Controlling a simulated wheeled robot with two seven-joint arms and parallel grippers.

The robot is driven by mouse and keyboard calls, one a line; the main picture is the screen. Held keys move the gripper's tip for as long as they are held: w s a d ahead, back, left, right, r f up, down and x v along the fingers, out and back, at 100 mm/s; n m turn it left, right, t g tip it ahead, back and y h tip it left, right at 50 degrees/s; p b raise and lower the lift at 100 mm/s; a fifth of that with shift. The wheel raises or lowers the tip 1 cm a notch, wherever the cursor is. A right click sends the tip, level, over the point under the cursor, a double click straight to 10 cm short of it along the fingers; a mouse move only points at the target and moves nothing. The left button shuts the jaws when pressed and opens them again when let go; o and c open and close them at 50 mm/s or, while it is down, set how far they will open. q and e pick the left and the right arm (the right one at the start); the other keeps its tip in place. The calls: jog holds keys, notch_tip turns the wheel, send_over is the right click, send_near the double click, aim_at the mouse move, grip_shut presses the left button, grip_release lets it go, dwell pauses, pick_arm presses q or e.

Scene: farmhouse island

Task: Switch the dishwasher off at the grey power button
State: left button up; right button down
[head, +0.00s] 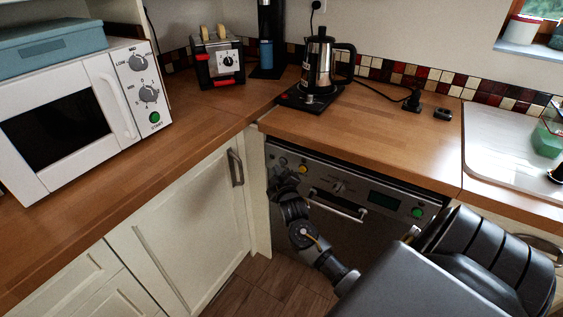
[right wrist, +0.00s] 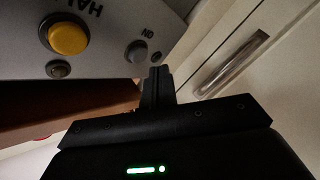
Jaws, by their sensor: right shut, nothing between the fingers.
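The dishwasher (head: 340,225) stands under the counter, its control panel (head: 380,192) along the top. In the right wrist view, the grey power button (right wrist: 137,51) sits beside the label "ON", with the larger yellow button (right wrist: 68,38) to its left. The yellow button also shows in the head view (head: 303,169). My right gripper (right wrist: 158,72) is shut and empty. Its fingertips are close to the grey button, just below and right of it in the wrist view; I cannot tell whether they touch the panel. In the head view the gripper (head: 277,173) is at the panel's left end. My left gripper is not in view.
The dishwasher's bar handle (head: 337,208) is below the panel, right of my right arm. A green button (head: 417,213) is at the panel's right end. The white cabinet door with its handle (head: 236,167) stands left of the gripper. The counter edge overhangs the panel.

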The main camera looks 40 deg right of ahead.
jog(key=a+p, duration=0.1)
jog(key=a, duration=0.1)
jog(key=s+a, duration=0.1)
jog(key=a, duration=0.1)
jog(key=shift+s+a+p, duration=0.15)
jog(key=shift+s+p, duration=0.05)
jog(key=shift+p, duration=0.2)
dwell(0.5)
